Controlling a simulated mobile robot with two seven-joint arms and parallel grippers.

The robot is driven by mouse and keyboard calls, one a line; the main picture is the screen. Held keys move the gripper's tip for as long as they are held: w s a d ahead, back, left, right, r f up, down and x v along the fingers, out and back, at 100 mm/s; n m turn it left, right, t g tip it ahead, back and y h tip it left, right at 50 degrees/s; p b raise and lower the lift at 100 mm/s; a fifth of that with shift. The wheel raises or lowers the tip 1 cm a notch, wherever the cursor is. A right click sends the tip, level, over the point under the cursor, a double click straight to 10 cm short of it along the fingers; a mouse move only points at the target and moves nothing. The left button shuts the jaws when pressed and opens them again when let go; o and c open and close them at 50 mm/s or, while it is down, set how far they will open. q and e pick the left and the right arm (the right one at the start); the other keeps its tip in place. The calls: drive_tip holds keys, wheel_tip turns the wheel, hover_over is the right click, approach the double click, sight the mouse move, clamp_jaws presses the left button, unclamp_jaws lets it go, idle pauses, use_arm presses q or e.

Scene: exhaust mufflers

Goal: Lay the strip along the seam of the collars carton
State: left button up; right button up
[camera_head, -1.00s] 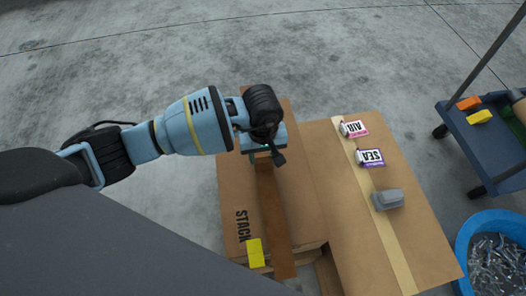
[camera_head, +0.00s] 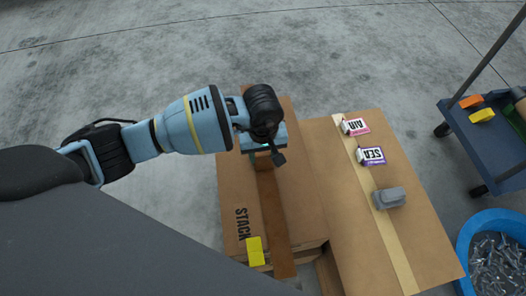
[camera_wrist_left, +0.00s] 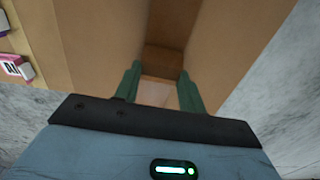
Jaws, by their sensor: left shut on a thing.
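A cardboard carton (camera_head: 233,190) marked STACK stands in the middle of the head view. A darker brown strip-like band (camera_head: 276,220) runs lengthwise along its middle and reaches past its near edge. I cannot tell how much of it lies flat. My left gripper (camera_head: 262,152) is over the far end of that band. In the left wrist view its two green fingers (camera_wrist_left: 160,88) stand a little apart, shut on a pale brown piece (camera_wrist_left: 156,95) that looks like the strip's end, between two cardboard faces. My right gripper is not in view.
A second carton (camera_head: 335,225) stands to the right, with a pale tape line, an AIR tag (camera_head: 355,126), a SEA tag (camera_head: 371,156) and a grey object (camera_head: 389,197). A blue trolley (camera_head: 480,150) and blue tub (camera_head: 464,250) stand right.

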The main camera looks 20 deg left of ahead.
sight(263, 162)
use_arm(q)
drive_tip(key=shift+f, duration=0.1)
drive_tip(key=o, duration=0.9)
drive_tip(key=shift+o, duration=0.7)
drive_tip(key=shift+r, duration=0.5)
wheel_tip(263, 162, up, 7)
drive_tip(key=p, duration=0.2)
